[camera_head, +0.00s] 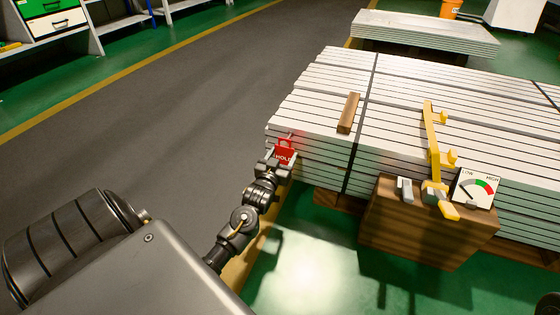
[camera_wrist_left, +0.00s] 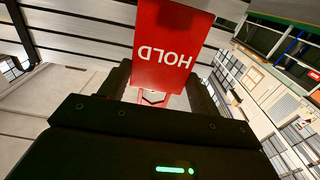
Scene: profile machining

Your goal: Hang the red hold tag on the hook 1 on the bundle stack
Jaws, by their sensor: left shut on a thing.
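The red hold tag (camera_head: 286,149), with white "HOLD" lettering, is held in my left gripper (camera_head: 277,159) at the left end of the bundle stack (camera_head: 320,77). The tag (camera_wrist_left: 172,45) fills the top middle of the left wrist view, its lettering upside down there. The fingers of my left gripper (camera_wrist_left: 160,88) are shut on its narrow end. In the head view the tag overlaps the stack's end; I cannot tell whether they touch. A small thin piece shows by the tag's top, but I cannot make out hook 1 clearly. My right gripper is not in view.
A brown wooden block (camera_head: 348,113) lies on the stack. A yellow clamp-like tool (camera_head: 432,145) and a LOW-HIGH gauge (camera_head: 474,188) are at a wooden box (camera_head: 416,228) in front. Another stack (camera_head: 425,35) lies behind. The grey floor lane (camera_head: 180,110) at left is clear.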

